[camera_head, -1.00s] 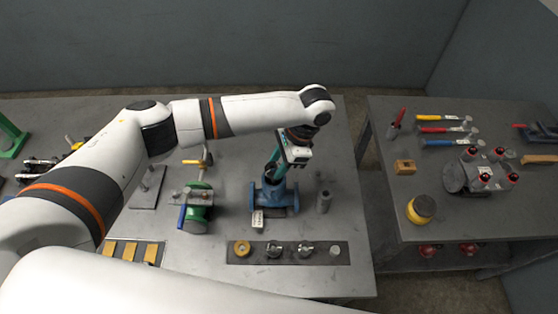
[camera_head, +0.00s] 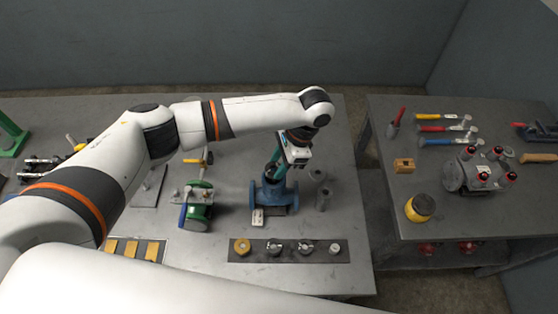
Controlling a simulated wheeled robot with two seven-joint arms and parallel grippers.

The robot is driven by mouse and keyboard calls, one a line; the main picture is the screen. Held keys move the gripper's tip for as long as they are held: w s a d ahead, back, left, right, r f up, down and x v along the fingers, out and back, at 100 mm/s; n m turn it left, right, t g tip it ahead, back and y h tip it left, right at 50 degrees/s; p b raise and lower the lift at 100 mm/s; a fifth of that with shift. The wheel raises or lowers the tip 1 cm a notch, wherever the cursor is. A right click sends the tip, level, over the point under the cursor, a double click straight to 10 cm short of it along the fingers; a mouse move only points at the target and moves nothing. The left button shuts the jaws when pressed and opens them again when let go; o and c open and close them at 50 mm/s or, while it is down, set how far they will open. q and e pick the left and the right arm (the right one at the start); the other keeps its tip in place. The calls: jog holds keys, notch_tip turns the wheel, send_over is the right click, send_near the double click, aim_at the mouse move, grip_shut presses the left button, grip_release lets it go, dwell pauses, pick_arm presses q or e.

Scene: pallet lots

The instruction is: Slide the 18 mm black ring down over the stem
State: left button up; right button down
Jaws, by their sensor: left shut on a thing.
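The blue valve body (camera_head: 274,196) with flanged ends stands on the grey bench, near its middle. My left gripper (camera_head: 272,173) reaches down over the top of the valve body, wrist tilted. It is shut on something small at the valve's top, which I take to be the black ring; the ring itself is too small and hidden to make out. The stem is hidden behind the fingers, so I cannot tell whether the ring is around it or above it. My right gripper is not in view.
A dark strip (camera_head: 318,257) with a yellow ring and several metal parts lies in front of the valve. A grey cylinder (camera_head: 323,201) stands to its right, a green valve (camera_head: 199,208) to its left. A second bench (camera_head: 400,215) with tools is at right.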

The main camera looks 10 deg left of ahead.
pick_arm(q)
jog(key=shift+f+b, duration=0.4)
jog(key=shift+f, duration=0.7)
jog(key=o, duration=1.1)
jog(key=shift+c, duration=0.2)
jog(key=shift+o, duration=0.5)
jog(key=o, duration=0.3)
jog(key=shift+r+p, duration=0.65)
jog(key=shift+r, duration=2.85)
